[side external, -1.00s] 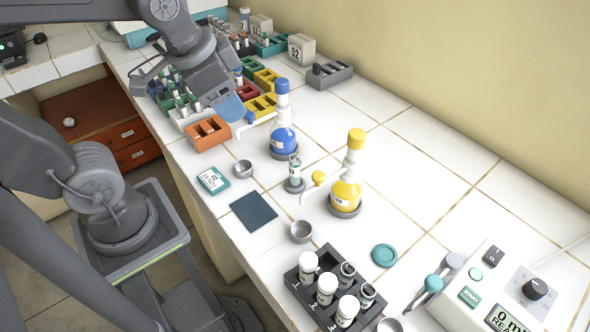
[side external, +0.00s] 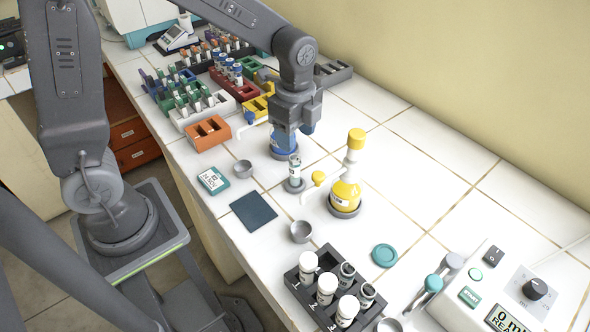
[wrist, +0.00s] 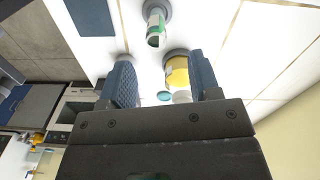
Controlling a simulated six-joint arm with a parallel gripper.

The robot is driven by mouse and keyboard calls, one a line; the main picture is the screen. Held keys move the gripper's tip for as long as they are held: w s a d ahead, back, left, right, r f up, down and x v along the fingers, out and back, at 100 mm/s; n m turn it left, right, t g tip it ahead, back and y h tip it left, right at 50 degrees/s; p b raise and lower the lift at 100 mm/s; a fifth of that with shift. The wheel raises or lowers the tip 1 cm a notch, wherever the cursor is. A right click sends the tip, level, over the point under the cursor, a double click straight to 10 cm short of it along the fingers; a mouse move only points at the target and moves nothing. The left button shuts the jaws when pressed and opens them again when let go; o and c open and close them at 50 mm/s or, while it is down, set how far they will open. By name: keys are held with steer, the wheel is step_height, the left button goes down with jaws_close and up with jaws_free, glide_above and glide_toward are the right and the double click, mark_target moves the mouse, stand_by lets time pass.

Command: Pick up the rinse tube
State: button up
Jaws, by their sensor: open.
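My gripper (side external: 297,134) is above and slightly behind the tube in the side view, pointing down. Its two blue fingers (wrist: 160,78) are apart with nothing held between them. The tube's label is too small to read.
A yellow bottle (side external: 345,192) stands close to the tube's right.

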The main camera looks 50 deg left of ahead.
mark_target(295, 157)
step_height(295, 157, down, 3)
steer(key=shift+r, duration=0.1)
steer(key=shift+s+d+f, duration=0.1)
steer(key=shift+s+f, duration=0.05)
steer(key=shift+f, duration=1.2)
steer(key=shift+s+d+f, duration=0.1)
steer(key=shift+f, duration=1.2)
steer(key=shift+c, duration=0.5)
steer(key=c, duration=0.9)
